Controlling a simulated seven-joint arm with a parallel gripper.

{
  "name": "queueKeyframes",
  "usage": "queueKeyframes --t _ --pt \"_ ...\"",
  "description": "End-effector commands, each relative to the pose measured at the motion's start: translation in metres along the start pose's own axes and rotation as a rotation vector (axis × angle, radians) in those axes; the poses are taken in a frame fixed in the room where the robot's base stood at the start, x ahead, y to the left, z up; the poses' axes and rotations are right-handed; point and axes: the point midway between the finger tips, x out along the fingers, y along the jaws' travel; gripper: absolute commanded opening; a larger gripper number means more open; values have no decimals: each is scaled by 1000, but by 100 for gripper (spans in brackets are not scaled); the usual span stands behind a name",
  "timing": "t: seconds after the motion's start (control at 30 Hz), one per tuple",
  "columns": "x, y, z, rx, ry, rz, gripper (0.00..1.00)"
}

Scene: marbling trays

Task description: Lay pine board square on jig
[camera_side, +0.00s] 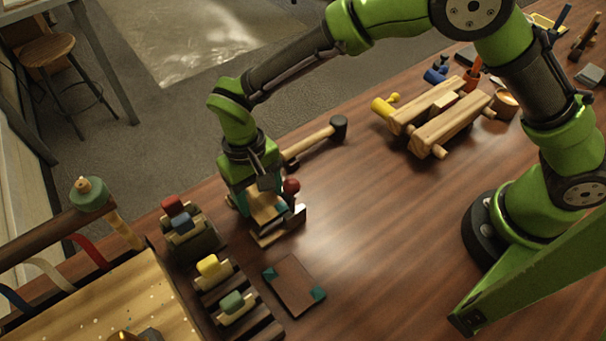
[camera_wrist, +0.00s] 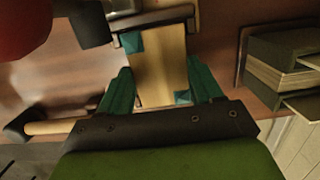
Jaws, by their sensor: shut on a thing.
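The pine board (camera_wrist: 158,72) is a pale wooden rectangle with teal patches at two opposite corners. My gripper (camera_wrist: 162,88) is shut on it, with one teal finger at each long side. In the side view the pine board (camera_side: 265,207) is low over the table under my gripper (camera_side: 262,200), partly hidden by the fingers. What looks like the jig (camera_side: 271,239), with a pale wooden edge and an upright plate, is directly below and beside the board. In the wrist view a dark bracket (camera_wrist: 150,17) crosses the board's far end. I cannot tell whether the board rests on the jig.
A red knob (camera_side: 291,186) stands close beside my gripper. A mallet (camera_side: 318,140) lies behind. A brown board with teal corners (camera_side: 295,284) lies in front. A rack with coloured blocks (camera_side: 232,285) is at left; a wooden vise (camera_side: 440,115) is at back right. The table's middle right is clear.

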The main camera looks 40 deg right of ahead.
Motion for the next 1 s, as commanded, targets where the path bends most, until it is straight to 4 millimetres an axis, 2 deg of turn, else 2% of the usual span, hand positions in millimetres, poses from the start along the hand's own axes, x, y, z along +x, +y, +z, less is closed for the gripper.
queueKeyframes --t 0.03,0.2,0.43,0.57,0.67,1.0 --pt "1 0 0 1 -1 0 68" --pt "1 0 0 1 -1 0 91" --pt "0 0 0 1 -1 0 91" --pt "-7 0 0 1 1 0 91" --pt "-22 0 0 0 3 -3 91" --pt "-93 0 -1 2 3 -2 91"
